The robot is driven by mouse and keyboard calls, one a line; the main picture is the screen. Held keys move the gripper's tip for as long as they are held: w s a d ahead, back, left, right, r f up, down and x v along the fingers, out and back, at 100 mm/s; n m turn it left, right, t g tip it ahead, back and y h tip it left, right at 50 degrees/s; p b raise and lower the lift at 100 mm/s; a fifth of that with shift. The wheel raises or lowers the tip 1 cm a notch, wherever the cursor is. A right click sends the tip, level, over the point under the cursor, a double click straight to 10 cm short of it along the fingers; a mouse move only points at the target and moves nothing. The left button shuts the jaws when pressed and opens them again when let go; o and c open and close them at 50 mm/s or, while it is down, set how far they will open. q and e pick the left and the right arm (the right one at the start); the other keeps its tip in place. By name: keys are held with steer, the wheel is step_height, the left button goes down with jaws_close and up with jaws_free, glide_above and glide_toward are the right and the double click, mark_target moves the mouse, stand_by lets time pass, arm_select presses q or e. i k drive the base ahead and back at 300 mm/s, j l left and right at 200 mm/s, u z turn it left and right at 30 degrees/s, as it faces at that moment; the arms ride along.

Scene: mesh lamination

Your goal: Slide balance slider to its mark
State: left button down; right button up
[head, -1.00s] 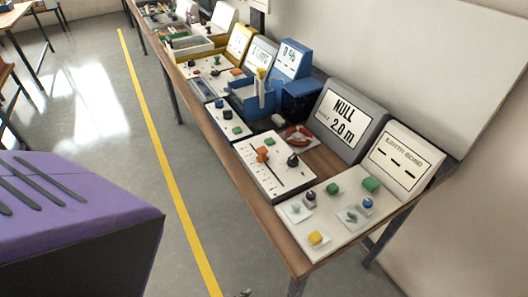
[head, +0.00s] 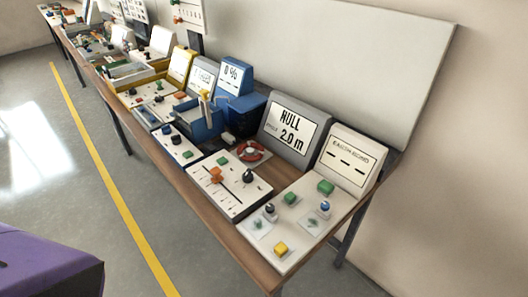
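The balance slider appears to be the orange knob (head: 215,174) on a white panel (head: 236,207) near the front of the bench. The knob sits toward the far end of a dark slot, with short tick lines beside the slots. A black round knob (head: 248,176) stands on the same panel, to the right. Behind it a grey display (head: 289,128) reads "NULL" and "2.0 m". I cannot make out which tick is the mark. Neither of my grippers shows in the head view.
Right of the slider panel, a white board (head: 304,218) carries green, blue and yellow buttons, with an earth bond display (head: 350,160) behind. A red ring (head: 252,151) lies beyond the slider panel. Blue boxes (head: 236,103) stand farther left. Floor along the yellow line (head: 122,205) is clear.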

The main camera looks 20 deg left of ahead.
mark_target(216, 170)
steer(key=i+l+u, duration=0.15)
steer(key=l+u, duration=0.15)
steer(key=l, duration=0.15)
steer(key=l+u, duration=0.25)
steer(key=l, duration=0.25)
steer(key=i+l+u, duration=0.1)
steer(key=l+u, duration=0.2)
steer(key=l, duration=0.25)
